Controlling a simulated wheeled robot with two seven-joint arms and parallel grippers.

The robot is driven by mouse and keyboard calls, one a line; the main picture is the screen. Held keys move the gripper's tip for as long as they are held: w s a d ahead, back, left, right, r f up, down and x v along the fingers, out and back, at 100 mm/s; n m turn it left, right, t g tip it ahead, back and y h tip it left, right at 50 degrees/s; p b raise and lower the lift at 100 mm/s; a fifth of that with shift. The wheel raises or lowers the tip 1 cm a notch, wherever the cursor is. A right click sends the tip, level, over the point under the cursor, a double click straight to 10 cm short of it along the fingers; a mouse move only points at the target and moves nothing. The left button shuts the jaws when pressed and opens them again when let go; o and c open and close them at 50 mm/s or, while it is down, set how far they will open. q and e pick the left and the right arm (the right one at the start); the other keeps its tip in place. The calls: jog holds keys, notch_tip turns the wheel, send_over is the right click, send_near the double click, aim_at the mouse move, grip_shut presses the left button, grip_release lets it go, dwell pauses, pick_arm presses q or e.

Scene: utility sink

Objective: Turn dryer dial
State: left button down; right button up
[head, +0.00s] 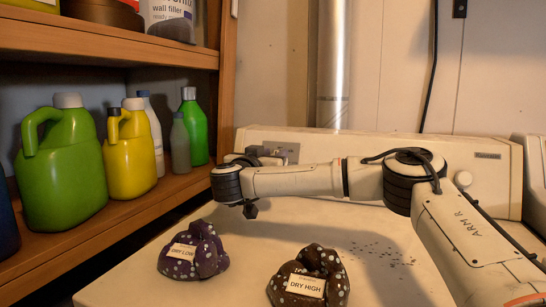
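The dryer (370,225) has a white top and a raised control panel (385,150) along its back. A small grey plate (289,150) sits at the panel's left end; the dial is not clearly visible there. A pale round knob (463,180) shows at the panel's right. My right arm reaches leftward across the panel, and my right gripper (256,155) shows as small dark parts beside the grey plate. Its fingers are mostly hidden behind the wrist, so contact and opening cannot be told. My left gripper is out of view.
A purple dotted bundle (207,252) labelled DRY LOW and a brown dotted bundle (325,265) labelled DRY HIGH lie on the dryer top. A wooden shelf (110,215) at left holds green (65,170) and yellow (130,155) jugs and bottles. A metal pipe (333,60) stands behind.

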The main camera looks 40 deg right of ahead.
grip_shut()
